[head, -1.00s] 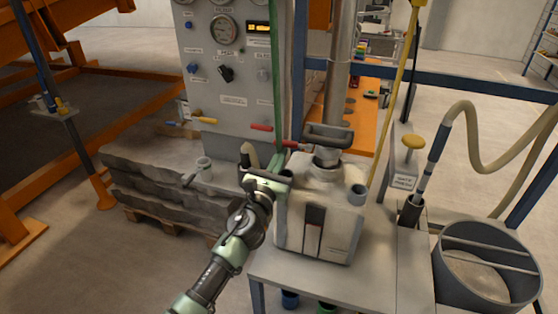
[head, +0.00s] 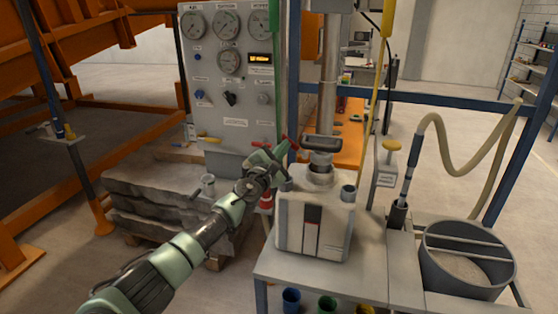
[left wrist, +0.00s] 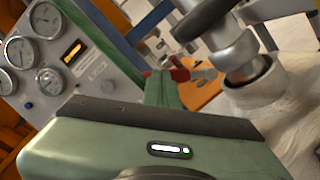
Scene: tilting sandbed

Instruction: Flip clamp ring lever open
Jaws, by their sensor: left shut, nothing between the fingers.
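The pale grey canister (head: 313,222) stands on the grey bench, with a metal neck and a dark ring (head: 320,158) around it. In the left wrist view the dark ring (left wrist: 248,74) shows on the neck at the right. A red lever-like piece (head: 293,143) is just left of the neck; it also shows in the left wrist view (left wrist: 180,71). My left gripper (head: 283,150) is shut and empty, its tips close to the red piece. I cannot tell whether they touch it. In the left wrist view the green gripper body hides the lower part. My right gripper is not in view.
A round grey bin (head: 467,258) and a hose (head: 447,172) are at the right.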

